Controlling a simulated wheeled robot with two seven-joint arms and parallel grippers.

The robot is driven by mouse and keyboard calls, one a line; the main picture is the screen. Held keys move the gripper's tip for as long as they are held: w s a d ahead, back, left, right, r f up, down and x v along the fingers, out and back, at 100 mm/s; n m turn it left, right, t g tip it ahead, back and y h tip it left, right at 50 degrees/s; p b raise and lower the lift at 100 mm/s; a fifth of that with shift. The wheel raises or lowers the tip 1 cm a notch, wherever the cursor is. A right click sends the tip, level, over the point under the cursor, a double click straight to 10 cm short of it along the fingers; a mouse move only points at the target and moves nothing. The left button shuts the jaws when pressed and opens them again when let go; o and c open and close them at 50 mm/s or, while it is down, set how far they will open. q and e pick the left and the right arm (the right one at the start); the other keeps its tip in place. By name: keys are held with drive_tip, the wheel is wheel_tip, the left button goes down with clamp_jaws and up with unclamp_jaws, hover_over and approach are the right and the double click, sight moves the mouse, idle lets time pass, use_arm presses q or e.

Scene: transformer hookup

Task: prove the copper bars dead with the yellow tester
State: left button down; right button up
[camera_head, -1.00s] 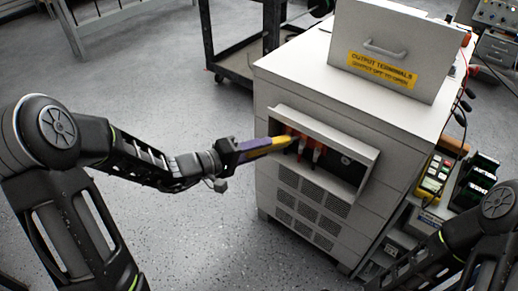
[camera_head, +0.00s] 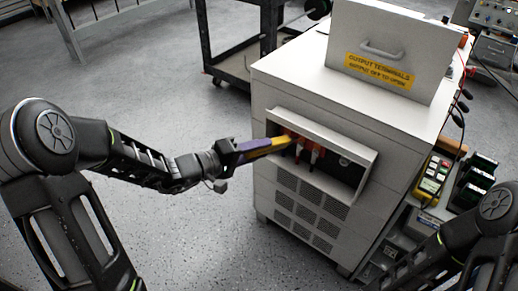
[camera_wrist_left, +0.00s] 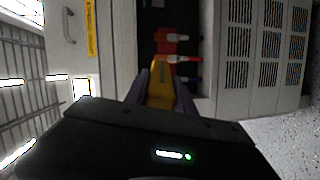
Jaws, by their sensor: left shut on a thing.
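My left gripper (camera_head: 242,152) is shut on the yellow tester (camera_head: 270,145) and holds it level in front of the white cabinet's terminal opening (camera_head: 345,172). The tester also shows in the left wrist view (camera_wrist_left: 161,92), between the two fingers, pointing into the opening. Its tip is close to the orange-red terminals (camera_head: 297,146); I cannot tell whether it touches. In the left wrist view several terminals with red sleeves and pale ends (camera_wrist_left: 178,59) lie just ahead of the tester. The copper bars themselves are not clear in the dark opening. My right gripper is out of view.
The white cabinet (camera_head: 300,85) carries a cover box (camera_head: 388,50) with a yellow "output terminals" label. A yellow meter (camera_head: 433,178) and dark green-topped units (camera_head: 474,182) stand to its right, with hanging cables. A black cart (camera_head: 235,60) stands behind. The floor at left is clear.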

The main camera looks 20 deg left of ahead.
use_arm(q)
drive_tip(key=shift+r+b, duration=0.1)
drive_tip(key=shift+b, duration=0.3)
idle(1.4)
drive_tip(key=shift+s+a, duration=0.1)
drive_tip(key=shift+s, duration=0.1)
drive_tip(key=s+a+b, duration=0.1)
drive_tip(key=s+a, duration=0.1)
drive_tip(key=s, duration=0.4)
drive_tip(key=shift+a, duration=0.15)
idle(0.5)
